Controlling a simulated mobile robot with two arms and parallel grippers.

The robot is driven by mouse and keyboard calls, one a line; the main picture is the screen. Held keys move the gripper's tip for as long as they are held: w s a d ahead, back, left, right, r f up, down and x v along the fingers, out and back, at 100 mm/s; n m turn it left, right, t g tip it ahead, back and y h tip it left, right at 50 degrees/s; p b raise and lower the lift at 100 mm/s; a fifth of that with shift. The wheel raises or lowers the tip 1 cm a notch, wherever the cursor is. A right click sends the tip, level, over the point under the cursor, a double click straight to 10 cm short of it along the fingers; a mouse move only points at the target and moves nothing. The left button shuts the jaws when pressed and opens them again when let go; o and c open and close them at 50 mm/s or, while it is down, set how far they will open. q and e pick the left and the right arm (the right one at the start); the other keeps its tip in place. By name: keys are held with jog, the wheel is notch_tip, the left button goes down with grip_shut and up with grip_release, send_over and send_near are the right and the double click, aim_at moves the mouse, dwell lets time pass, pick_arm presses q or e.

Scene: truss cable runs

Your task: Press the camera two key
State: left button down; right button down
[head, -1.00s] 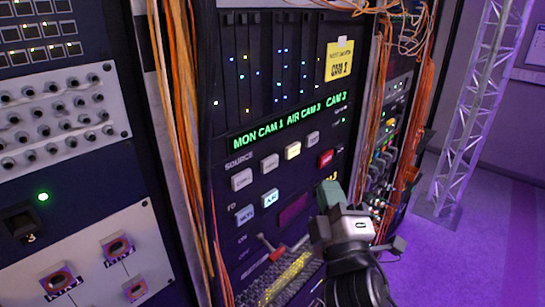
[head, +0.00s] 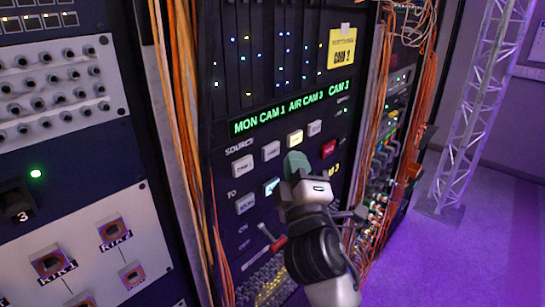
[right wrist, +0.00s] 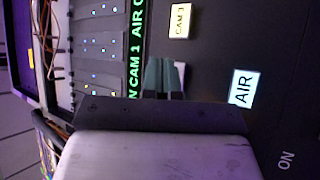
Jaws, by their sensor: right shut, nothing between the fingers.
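The camera two key (head: 271,149) is a pale, unlit key in the SOURCE row, between the CAM 1 key (head: 242,164) and the lit CAM 3 key (head: 294,137). My right gripper (head: 296,162) is shut and empty, its greenish fingertips just below and right of the camera two key in the head view. In the right wrist view the fingertips (right wrist: 162,75) partly cover a pale key, between the display text and the lit AIR key (right wrist: 242,88). I cannot tell whether they touch it. My left gripper is not in view.
The green display (head: 291,109) reads MON CAM 1, AIR CAM 3, CAM 3. A yellow note (head: 341,50) says CAM 2. A red key (head: 327,149) and the MON key (head: 245,203) are close by. Orange cables (head: 176,120) hang beside the panel.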

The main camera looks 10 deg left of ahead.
jog(key=shift+w+a, duration=0.35)
jog(key=shift+a, duration=0.15)
jog(key=shift+w+a, duration=0.1)
jog(key=shift+a, duration=0.05)
dwell(1.7)
jog(key=shift+w+a, duration=0.15)
jog(key=shift+a, duration=0.1)
jog(key=shift+w+a+b, duration=0.25)
jog(key=shift+a+b, duration=0.05)
jog(key=shift+b, duration=0.2)
dwell(0.6)
jog(key=shift+s+d, duration=0.1)
jog(key=shift+s+d+p, duration=0.4)
jog(key=shift+s+d, duration=0.05)
jog(key=shift+d, duration=0.15)
